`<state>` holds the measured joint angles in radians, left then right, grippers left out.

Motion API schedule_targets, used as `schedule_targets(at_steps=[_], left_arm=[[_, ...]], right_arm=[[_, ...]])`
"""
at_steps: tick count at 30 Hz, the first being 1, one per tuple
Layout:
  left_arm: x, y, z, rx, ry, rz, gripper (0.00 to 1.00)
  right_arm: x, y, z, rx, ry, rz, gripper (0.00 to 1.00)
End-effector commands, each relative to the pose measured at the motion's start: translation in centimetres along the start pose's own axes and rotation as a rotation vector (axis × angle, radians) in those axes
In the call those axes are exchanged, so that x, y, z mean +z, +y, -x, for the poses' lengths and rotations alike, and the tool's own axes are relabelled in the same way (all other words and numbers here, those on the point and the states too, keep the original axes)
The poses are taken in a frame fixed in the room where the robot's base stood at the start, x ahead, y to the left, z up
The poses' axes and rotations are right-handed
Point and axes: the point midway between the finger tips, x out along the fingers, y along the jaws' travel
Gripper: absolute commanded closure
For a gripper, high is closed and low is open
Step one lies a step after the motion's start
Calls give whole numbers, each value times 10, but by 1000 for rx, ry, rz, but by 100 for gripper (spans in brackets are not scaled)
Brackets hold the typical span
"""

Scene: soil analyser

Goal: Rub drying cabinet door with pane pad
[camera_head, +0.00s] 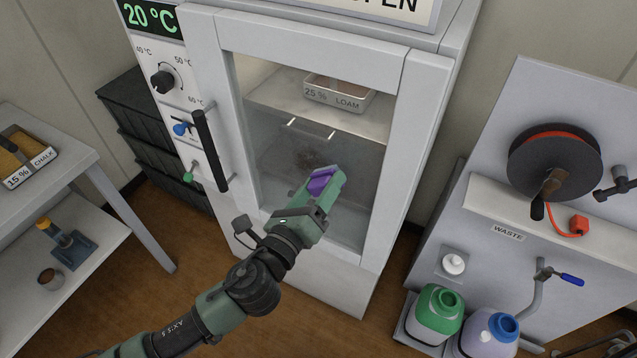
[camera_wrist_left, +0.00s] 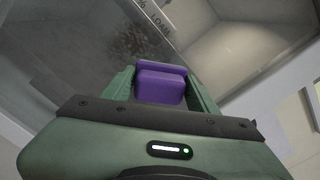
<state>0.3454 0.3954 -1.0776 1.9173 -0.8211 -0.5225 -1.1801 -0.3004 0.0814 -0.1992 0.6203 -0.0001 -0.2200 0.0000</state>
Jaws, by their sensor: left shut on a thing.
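The drying cabinet door (camera_head: 409,130) is shut, with a white frame, a glass pane (camera_head: 275,195) and a black handle (camera_head: 210,150) on its left. A dark smudge (camera_head: 308,159) shows on the pane; it also shows in the left wrist view (camera_wrist_left: 130,42). My left gripper (camera_head: 325,185) is shut on the purple pane pad (camera_head: 319,182), in front of the pane to the lower right of the smudge. The left wrist view shows the pad (camera_wrist_left: 160,84) between the green fingers. I cannot tell whether the pad touches the glass. My right gripper is not in view.
Inside the cabinet a tray labelled loam (camera_head: 338,93) sits on a shelf. A bench (camera_head: 110,185) stands at left. A sloped panel (camera_head: 540,95) with a hose reel (camera_head: 555,165) and waste jugs (camera_head: 438,313) stands at right. A black drawer stack (camera_head: 135,120) is left of the cabinet.

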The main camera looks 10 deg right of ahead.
Motion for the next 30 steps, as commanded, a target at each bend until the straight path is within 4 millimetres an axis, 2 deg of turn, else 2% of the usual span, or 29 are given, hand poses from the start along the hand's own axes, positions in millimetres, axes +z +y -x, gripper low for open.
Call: schedule_targets(at_steps=[1,5,18,30], left_arm=[[6,-5,0,-2,-2,0,74],[6,-3,0,-1,-2,-1,74],[28,26,-2,3,-3,-3,74],[41,42,-2,4,-5,-3,74]], right_arm=[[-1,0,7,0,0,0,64],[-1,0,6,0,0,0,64],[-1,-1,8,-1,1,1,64],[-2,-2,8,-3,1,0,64]])
